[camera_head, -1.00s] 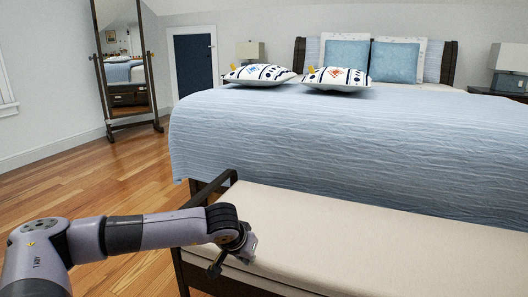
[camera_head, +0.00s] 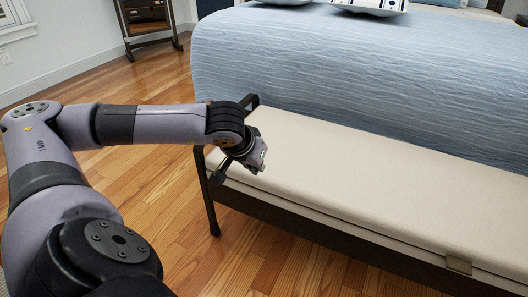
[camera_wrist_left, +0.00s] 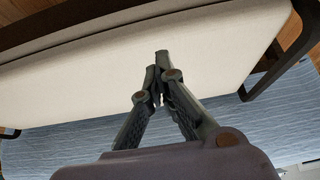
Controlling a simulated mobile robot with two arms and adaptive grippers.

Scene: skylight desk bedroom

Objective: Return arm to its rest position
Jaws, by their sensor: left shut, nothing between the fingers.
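My left arm comes in from the left in the head view and ends at my left gripper (camera_head: 258,160). The gripper is beside the left end of the bench (camera_head: 360,170), over or close to its cream cushion; whether it touches cannot be told. In the left wrist view, the fingers of my left gripper (camera_wrist_left: 160,75) are shut together with nothing between them, and the cream cushion (camera_wrist_left: 215,50) lies beyond them. My right gripper is not in view.
The bed with a blue cover (camera_head: 350,65) stands behind the bench. Striped pillows (camera_head: 370,5) lie on it. A standing mirror (camera_head: 150,20) is at the back left. The wooden floor (camera_head: 155,75) is clear between the mirror and my arm.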

